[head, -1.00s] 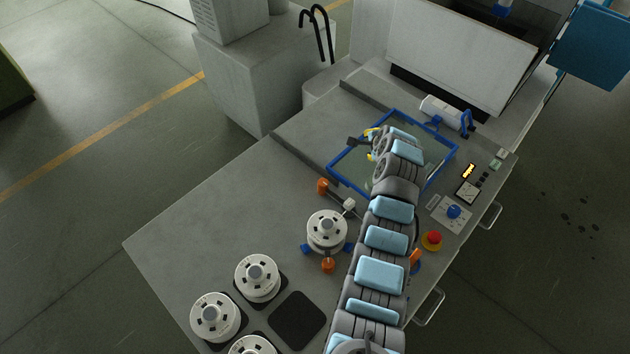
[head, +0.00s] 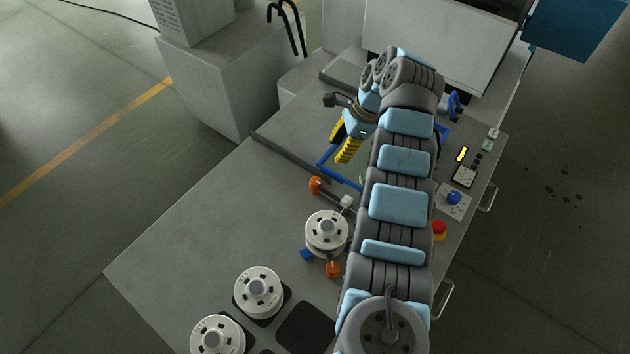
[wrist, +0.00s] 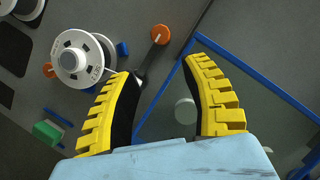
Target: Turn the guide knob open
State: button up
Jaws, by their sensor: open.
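Several knobs are in view, and I cannot tell for certain which is the guide knob. An orange knob (head: 315,185) stands on a dark arm beside the white spool (head: 326,232); it also shows beyond the fingertips in the wrist view (wrist: 160,34). A second orange knob (head: 333,269) is at the spool's near side. A blue knob (head: 453,198) sits on a pale plate at the bench's right. My gripper (head: 343,146), with yellow ribbed fingers, is open and empty above the blue frame. In the wrist view my gripper (wrist: 162,70) is spread wide, apart from the knobs.
The blue frame (head: 338,172) around a glassy area lies under my gripper, partly hidden by my arm. More white spools (head: 258,290) stand at the front. A red button (head: 439,229) is on the right. The bench's left side (head: 200,240) is clear.

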aim_at(317, 181)
jog(key=x, duration=1.5)
jog(key=shift+a+f, duration=0.1)
jog(key=shift+f, duration=0.05)
jog(key=shift+c, duration=0.2)
grip_shut()
